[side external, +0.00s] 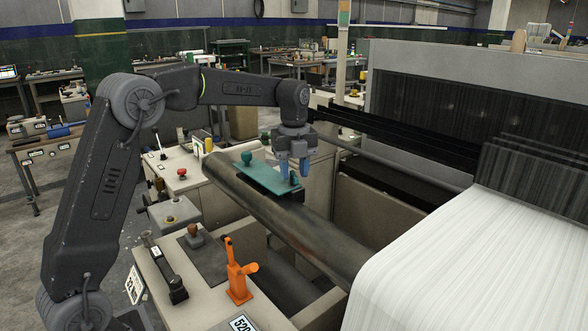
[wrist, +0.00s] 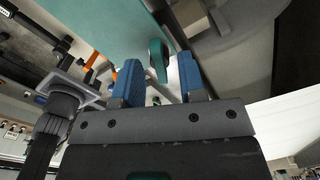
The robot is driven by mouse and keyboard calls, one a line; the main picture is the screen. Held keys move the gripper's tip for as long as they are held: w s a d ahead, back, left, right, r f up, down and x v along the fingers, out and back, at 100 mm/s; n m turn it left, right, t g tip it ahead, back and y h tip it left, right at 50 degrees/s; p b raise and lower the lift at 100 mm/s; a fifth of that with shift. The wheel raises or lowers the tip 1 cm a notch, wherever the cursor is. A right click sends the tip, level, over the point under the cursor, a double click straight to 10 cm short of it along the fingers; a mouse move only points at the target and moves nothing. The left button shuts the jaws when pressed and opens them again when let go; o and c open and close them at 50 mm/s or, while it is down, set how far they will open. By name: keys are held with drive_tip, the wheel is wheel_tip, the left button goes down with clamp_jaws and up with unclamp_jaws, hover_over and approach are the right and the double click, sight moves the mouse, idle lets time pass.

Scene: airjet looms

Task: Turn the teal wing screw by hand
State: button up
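The teal wing screw (side external: 294,178) stands at the right end of a flat teal plate (side external: 262,178) on top of the loom's thick roller. My gripper (side external: 293,171) points down over that end, its two blue fingers apart. In the wrist view, the upright wing of the teal wing screw (wrist: 158,61) shows between the fingertips of my gripper (wrist: 157,66), with a gap on both sides. The fingers look open and hold nothing. The lower part of the screw is partly hidden in the side view.
A rounded teal knob (side external: 247,158) rises from the plate's far left end. The dark roller (side external: 310,232) runs beneath. An orange clamp (side external: 239,272) and a dark lever block (side external: 170,280) stand on the front bench. White fabric (side external: 470,265) lies at right.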

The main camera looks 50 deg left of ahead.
drive_tip(key=shift+r, duration=3)
wheel_tip(320, 180, up, 7)
drive_tip(key=s+d+r+n+t, duration=0.1)
drive_tip(key=s+d+r+n, duration=0.1)
drive_tip(key=s+d+n, duration=0.3)
drive_tip(key=s+d+f+n+t, duration=0.2)
drive_tip(key=s+f+n, duration=0.5)
drive_tip(key=s, duration=0.4)
drive_tip(key=s+d+f+n+t, duration=0.2)
drive_tip(key=s+d+f+n, duration=0.2)
drive_tip(key=s+f+n, duration=0.3)
drive_tip(key=s+n, duration=0.3)
drive_tip(key=s, duration=0.1)
drive_tip(key=shift+s+n+t, duration=0.3)
drive_tip(key=shift+s, duration=0.05)
